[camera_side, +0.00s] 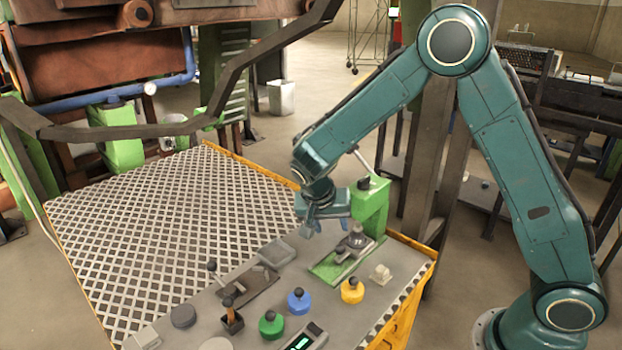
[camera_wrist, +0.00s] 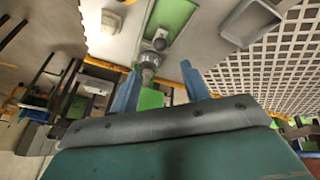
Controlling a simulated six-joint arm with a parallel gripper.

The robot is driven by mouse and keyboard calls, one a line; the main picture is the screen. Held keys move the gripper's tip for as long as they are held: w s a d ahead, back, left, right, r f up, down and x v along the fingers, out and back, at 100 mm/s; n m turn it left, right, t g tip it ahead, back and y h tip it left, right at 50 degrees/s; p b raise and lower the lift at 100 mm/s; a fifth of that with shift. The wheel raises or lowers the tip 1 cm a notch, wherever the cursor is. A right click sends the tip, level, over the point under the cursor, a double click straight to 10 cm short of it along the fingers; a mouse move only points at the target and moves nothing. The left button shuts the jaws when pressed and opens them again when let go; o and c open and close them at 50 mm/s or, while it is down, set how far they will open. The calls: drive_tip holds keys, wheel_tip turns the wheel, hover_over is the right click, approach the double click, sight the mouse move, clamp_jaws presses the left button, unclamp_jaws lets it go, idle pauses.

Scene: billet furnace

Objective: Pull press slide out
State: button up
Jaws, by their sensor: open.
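The press has a green upright (camera_side: 372,208) with a grey lever, at the back right of the bench. In front of it lies a green slide plate (camera_side: 326,270) with a dark round-topped knob (camera_side: 357,238) on a grey mount. My gripper (camera_side: 328,224) is open and empty, above and just left of the knob, beside the upright. In the wrist view the green plate (camera_wrist: 174,14) and the knob (camera_wrist: 158,44) lie ahead between my two blue fingers (camera_wrist: 160,70). The knob seems apart from both fingers. My arm hides part of the upright.
A grey tray (camera_side: 277,252) sits left of the plate. Nearer are green (camera_side: 271,325), blue (camera_side: 299,301) and yellow (camera_side: 352,290) knobs and a small lever (camera_side: 215,273). A small beige block (camera_side: 381,273) stands at right. The patterned bench top (camera_side: 150,225) is clear at left.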

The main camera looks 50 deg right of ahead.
sight(339, 248)
drive_tip(key=x, duration=1.1)
drive_tip(key=shift+d+f, duration=0.1)
drive_tip(key=shift+f, duration=0.15)
drive_tip(key=shift+c, duration=0.3)
clamp_jaws()
